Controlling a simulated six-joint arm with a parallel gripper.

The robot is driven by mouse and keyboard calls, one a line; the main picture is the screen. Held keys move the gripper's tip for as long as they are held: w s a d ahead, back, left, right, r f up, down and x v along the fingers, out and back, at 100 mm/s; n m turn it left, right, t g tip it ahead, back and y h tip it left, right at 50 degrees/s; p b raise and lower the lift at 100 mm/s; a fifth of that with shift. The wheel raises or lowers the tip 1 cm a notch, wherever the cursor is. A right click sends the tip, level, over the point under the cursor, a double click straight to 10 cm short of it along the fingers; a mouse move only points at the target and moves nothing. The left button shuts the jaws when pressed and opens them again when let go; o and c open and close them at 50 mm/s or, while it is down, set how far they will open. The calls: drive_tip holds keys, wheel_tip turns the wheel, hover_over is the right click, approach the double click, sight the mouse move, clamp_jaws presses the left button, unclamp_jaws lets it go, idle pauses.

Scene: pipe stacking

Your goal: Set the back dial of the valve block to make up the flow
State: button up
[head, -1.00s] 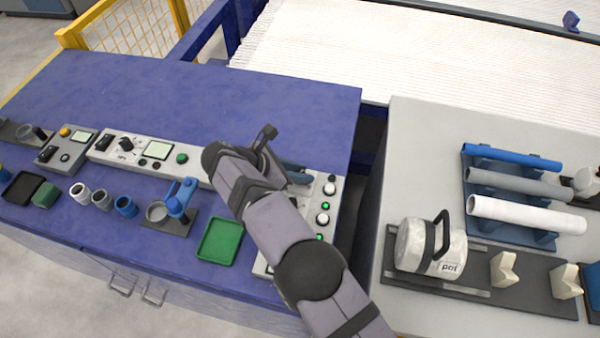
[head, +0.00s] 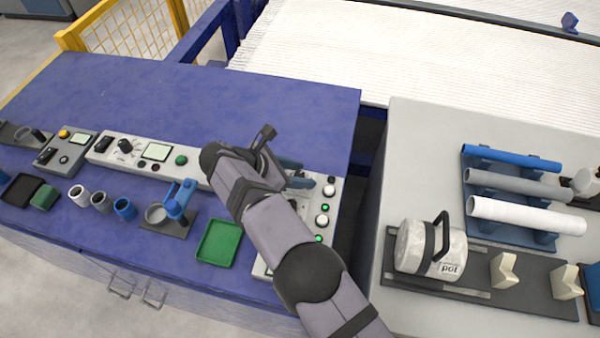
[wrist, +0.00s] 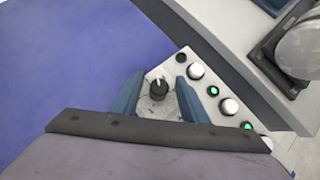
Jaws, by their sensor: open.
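The valve block is a light grey panel (head: 325,234) near the right edge of the blue bench, with white round knobs and green lamps along its right side. My arm covers much of it in the head view. In the wrist view, a black dial with a pale pointer mark (wrist: 159,88) sits at the block's back end (wrist: 175,65). My gripper (wrist: 159,79) is open, with one blue finger on each side of this dial and a gap to each. The gripper also shows above the block in the head view (head: 306,174). The dial is hidden there.
A green tray (head: 219,241) lies left of the block. A grey control panel (head: 155,152) and small cups stand further left. Across a gap, a grey table holds a pipe rack (head: 512,214) and a pot (head: 430,250). The back of the bench is clear.

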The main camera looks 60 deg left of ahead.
drive_tip(key=shift+b+v, duration=0.7)
drive_tip(key=shift+v, duration=2.85)
